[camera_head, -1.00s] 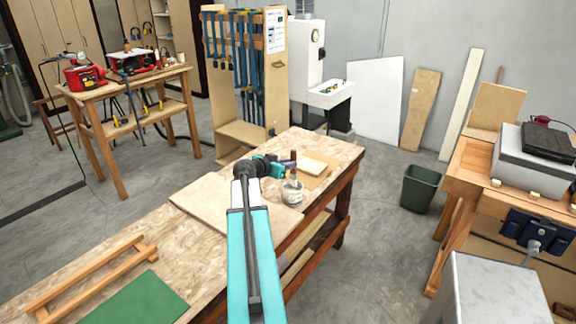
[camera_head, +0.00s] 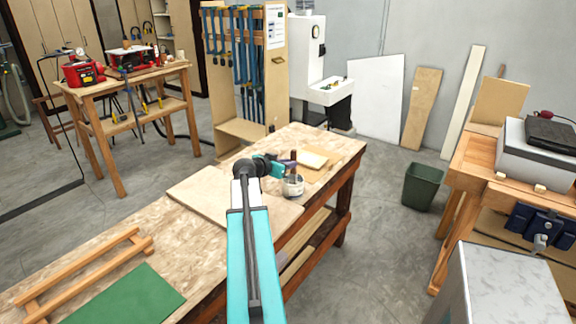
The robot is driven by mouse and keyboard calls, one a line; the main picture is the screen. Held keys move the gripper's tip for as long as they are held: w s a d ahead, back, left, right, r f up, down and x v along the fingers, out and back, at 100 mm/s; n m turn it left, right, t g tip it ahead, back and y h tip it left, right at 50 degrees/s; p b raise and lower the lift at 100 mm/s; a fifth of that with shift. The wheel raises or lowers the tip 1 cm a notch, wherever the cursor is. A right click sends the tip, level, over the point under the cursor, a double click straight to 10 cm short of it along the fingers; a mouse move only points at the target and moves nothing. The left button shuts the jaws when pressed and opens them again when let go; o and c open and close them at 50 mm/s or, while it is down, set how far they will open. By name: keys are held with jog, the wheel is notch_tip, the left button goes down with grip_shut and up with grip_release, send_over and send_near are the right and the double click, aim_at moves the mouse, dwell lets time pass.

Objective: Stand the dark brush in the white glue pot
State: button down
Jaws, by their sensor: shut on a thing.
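The white glue pot (camera_head: 293,187) stands on the workbench, near the edge facing the open floor. The dark brush (camera_head: 293,156) is upright at the pot, with its brown handle pointing up. Its lower end is at the pot's mouth, and I cannot tell how deep it sits. My gripper (camera_head: 284,167), teal and dark, reaches in from the left just above the pot rim and is shut on the brush. The fingers hide part of the brush.
A pale board (camera_head: 215,205) lies on the workbench (camera_head: 110,245) left of the pot. Small wooden pieces (camera_head: 318,158) lie behind it. A wooden frame (camera_head: 85,268) and green mat (camera_head: 125,300) are at the front left. A dark green bin (camera_head: 419,187) stands on the floor.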

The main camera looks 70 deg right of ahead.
jog(key=shift+f, duration=0.2)
dwell(0.3)
jog(key=c, duration=1.5)
grip_release()
jog(key=shift+c, duration=0.2)
jog(key=shift+a, duration=0.1)
jog(key=b+v, duration=0.3)
jog(key=v, duration=1)
jog(key=shift+w+a+r+b, duration=0.15)
jog(key=shift+w+a+b, duration=0.1)
jog(key=shift+b, duration=0.15)
jog(key=shift+s, duration=0.1)
